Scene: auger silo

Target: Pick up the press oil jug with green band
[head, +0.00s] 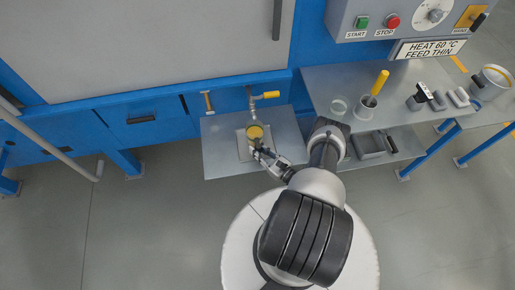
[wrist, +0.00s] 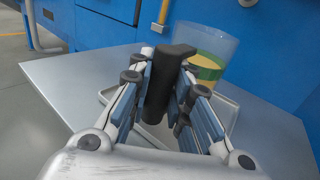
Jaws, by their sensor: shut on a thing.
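The press oil jug (head: 256,131) is clear, with yellow oil inside, and stands upright under the tap at the blue press. In the wrist view the jug (wrist: 213,45) shows its green band and its dark upright handle (wrist: 160,100). My gripper (wrist: 165,85) is shut on the handle, one finger on each side. In the head view my gripper (head: 264,153) reaches the jug from its lower right. A square pale tray (wrist: 232,108) lies beneath the jug. I cannot tell if the jug's base touches it.
A tap with a yellow lever (head: 268,95) is just above the jug. The metal shelf (head: 222,160) around the tray is mostly bare.

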